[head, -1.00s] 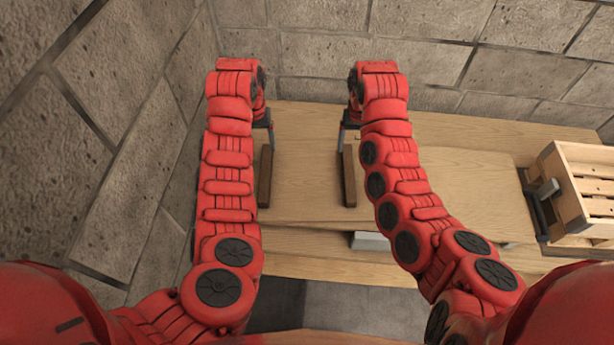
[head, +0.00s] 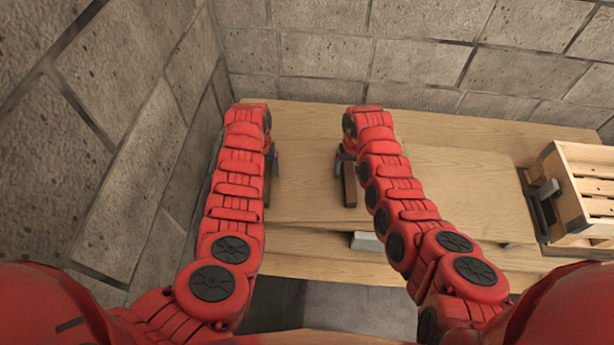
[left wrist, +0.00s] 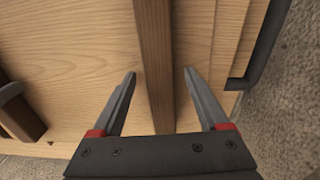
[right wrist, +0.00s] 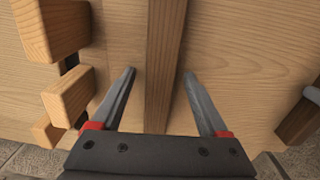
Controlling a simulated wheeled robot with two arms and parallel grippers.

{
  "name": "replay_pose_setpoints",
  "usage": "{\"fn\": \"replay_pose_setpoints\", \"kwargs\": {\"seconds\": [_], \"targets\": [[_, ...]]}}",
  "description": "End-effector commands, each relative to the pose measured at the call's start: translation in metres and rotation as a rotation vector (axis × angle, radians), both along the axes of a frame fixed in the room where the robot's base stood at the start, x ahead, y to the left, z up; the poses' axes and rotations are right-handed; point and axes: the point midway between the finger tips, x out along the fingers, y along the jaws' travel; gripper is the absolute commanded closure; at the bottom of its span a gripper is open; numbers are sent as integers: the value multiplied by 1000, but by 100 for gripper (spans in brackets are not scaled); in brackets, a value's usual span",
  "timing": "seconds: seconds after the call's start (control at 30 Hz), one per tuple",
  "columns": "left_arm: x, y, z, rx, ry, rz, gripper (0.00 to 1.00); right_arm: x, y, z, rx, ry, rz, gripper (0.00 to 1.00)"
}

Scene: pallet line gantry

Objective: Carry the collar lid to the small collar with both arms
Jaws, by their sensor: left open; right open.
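The collar lid (head: 308,185) appears to be the light wooden panel with two dark wooden bars on top. My left gripper (head: 273,172) is open over the left bar. In the left wrist view this bar (left wrist: 157,60) runs between the spread fingers, with gaps on both sides. My right gripper (head: 342,170) is open over the right bar (head: 349,187). In the right wrist view this bar (right wrist: 163,60) also lies between the spread fingers. Neither gripper is closed on its bar. My arms hide parts of the panel. I cannot identify the small collar for certain.
A slatted wooden crate (head: 590,180) with a dark handle (head: 537,205) stands at the right. A light grey block (head: 367,242) sits below the panel's near edge. Stone walls (head: 330,60) close off the back and left. Bare wood (head: 455,170) lies between my right arm and the crate.

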Motion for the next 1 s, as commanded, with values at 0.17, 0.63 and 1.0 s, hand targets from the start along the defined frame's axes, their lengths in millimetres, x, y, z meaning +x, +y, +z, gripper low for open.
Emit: {"fn": "replay_pose_setpoints", "kwargs": {"seconds": [0.17, 0.63, 1.0], "targets": [[-1, 0, -2, 0, 2, 0, 22, 0, 0, -2, 0, -1, 0, 22], [0, 0, -2, 0, 1, 0, 78, 0, 0, -1, 0, 0, 0, 78], [0, 0, -2, 0, 1, 0, 100, 0, 0, -1, 0, 0, 0, 100]]}}
